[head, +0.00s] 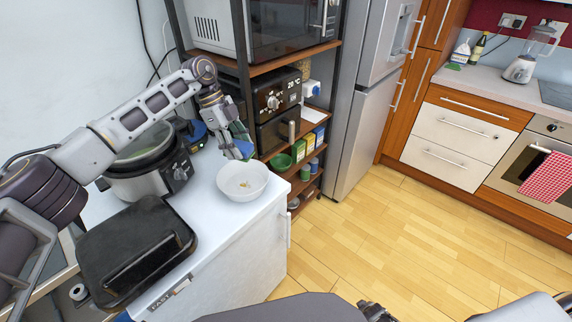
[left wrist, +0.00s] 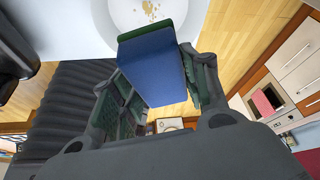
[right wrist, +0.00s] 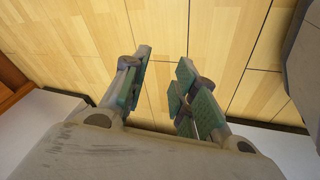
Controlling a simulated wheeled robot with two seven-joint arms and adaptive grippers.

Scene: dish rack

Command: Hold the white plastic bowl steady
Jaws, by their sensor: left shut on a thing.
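The white bowl (head: 231,190) stands upright near the right edge of the white counter, with a few yellowish crumbs inside. Part of it shows at the top of the left wrist view (left wrist: 185,12). My left gripper (head: 236,146) is shut on a blue and green sponge (left wrist: 155,65), just behind and above the bowl's far rim. I cannot tell whether the sponge touches the bowl. My right gripper (right wrist: 160,85) is open and empty, with the wooden floor behind its fingers.
A slow cooker (head: 145,182) and a black closed grill (head: 135,255) stand left of the bowl on the counter (head: 215,265). A shelf rack with a microwave (head: 290,25), a black oven (head: 275,100) and a green bowl (head: 280,163) stands behind. The floor (head: 400,240) at right is clear.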

